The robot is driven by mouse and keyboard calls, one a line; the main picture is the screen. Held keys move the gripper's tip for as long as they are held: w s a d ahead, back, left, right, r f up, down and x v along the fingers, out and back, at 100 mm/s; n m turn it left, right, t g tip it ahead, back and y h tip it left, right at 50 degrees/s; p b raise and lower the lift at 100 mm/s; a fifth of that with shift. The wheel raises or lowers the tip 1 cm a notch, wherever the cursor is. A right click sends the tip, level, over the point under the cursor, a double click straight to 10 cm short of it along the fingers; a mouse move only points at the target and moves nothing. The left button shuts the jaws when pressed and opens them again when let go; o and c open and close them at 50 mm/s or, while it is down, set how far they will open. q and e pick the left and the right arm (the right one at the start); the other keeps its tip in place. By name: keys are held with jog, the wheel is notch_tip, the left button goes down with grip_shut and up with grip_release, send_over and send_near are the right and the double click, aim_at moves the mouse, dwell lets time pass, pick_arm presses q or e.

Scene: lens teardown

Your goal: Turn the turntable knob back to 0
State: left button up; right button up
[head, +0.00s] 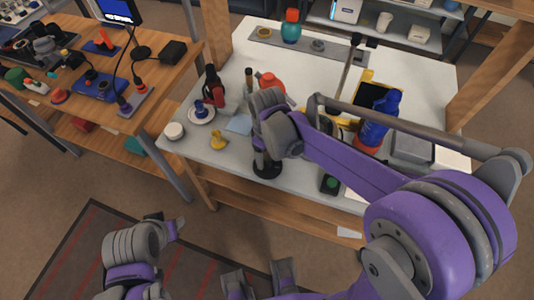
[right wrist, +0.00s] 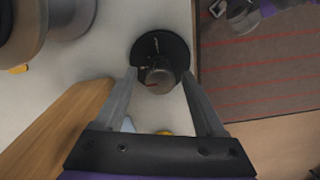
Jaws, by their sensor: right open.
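The turntable knob (right wrist: 159,77) is a dark grey cylinder with a small red mark on its lower left side. It stands on a round black base (right wrist: 150,44), which has a small pale mark near the top of the picture. In the head view the base (head: 267,172) sits at the front edge of the white table, partly covered by my right wrist. My right gripper (right wrist: 159,74) is open, with one finger on each side of the knob; I cannot tell whether they touch it. My left arm shows at the lower left, but its gripper's opening is unclear.
A wooden bench (head: 165,75) with parts stands at left. The floor in front is open.

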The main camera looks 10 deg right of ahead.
aim_at(267, 155)
notch_tip(267, 155, up, 11)
jog(key=p, duration=0.1)
dwell(0.3)
jog(key=shift+f, duration=0.1)
dwell(0.3)
jog(key=s+d+f+m+t+p, duration=0.1)
jog(key=s+d+m+t, duration=0.1)
jog(key=s, duration=0.5)
jog(key=s+d+f+m+t+p, duration=0.1)
jog(key=s+d+m+t+p, duration=0.1)
jog(key=s+d+m, duration=0.3)
jog(key=shift+s+f+m+t, duration=0.3)
jog(key=shift+s+m+t, duration=0.35)
jog(key=shift+s, duration=0.25)
jog(key=shift+d, duration=0.1)
